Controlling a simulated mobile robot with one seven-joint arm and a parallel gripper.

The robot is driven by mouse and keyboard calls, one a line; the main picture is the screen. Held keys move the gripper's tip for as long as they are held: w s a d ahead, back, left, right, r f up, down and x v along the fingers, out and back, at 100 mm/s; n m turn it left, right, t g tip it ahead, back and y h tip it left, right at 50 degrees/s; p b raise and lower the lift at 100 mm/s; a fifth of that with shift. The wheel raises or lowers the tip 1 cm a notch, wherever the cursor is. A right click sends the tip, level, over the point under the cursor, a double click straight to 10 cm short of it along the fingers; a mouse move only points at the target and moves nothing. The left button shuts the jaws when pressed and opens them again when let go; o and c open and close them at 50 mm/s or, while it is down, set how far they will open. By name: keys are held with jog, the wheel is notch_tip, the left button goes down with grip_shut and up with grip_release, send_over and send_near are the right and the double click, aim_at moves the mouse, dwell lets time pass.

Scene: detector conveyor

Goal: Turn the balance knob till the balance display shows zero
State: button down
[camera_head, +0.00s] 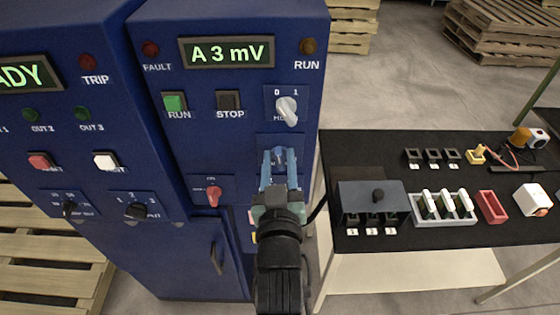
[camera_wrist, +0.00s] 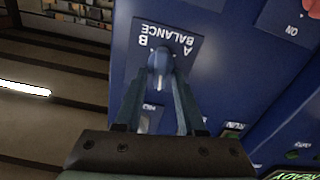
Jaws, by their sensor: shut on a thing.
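The balance display (camera_head: 226,51) on the blue cabinet reads "A 3 mV" in the head view. The balance knob (camera_wrist: 160,62) shows in the wrist view as a blue knob with a pale line, on a plate (camera_wrist: 186,63) lettered "A", "B" and "BALANCE", upside down in that picture. My gripper (camera_head: 279,156) reaches up to this plate in the head view and mostly hides the knob there. In the wrist view my gripper (camera_wrist: 161,72) has one finger on each side of the knob and is shut on it.
Green RUN (camera_head: 174,102) and black STOP (camera_head: 228,100) buttons sit higher left. A black table (camera_head: 450,145) with a grey box and small parts stands at right.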

jog(key=shift+a+f+n+p, duration=0.15)
jog(key=shift+n+p, duration=0.15)
jog(key=shift+n, duration=1.85)
jog(key=shift+a+f+n+p, duration=0.1)
jog(key=shift+a+n+p, duration=0.15)
jog(key=shift+n, duration=1.85)
jog(key=shift+a+f+n+p, duration=0.15)
jog(key=shift+n+p, duration=0.15)
jog(key=shift+n, duration=1.85)
jog(key=c, duration=0.8)
grip_release()
jog(key=shift+d, duration=0.1)
